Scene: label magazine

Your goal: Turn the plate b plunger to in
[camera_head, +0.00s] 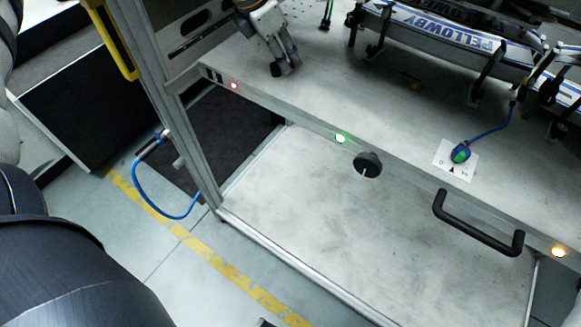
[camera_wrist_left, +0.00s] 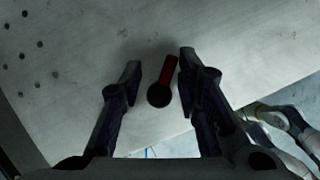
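My left gripper (camera_head: 285,66) is over the left part of the bench top in the head view. In the left wrist view its two fingers (camera_wrist_left: 160,63) are open and apart. A small red lever with a round black knob end (camera_wrist_left: 159,95) shows between them, nearer the right finger. Whether a finger touches it I cannot tell. In the head view this lever is hidden at the gripper. No plate b label can be read, so I cannot confirm that it is the plunger. My right gripper is not identifiable in either view.
A blue-green knob (camera_head: 460,153) sits on a white marked card at the right, with a blue cable. Behind it is a rail with PELLOWBY strips (camera_head: 450,35). The front edge carries lamps, a black dial (camera_head: 368,164) and a black handle (camera_head: 478,225).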

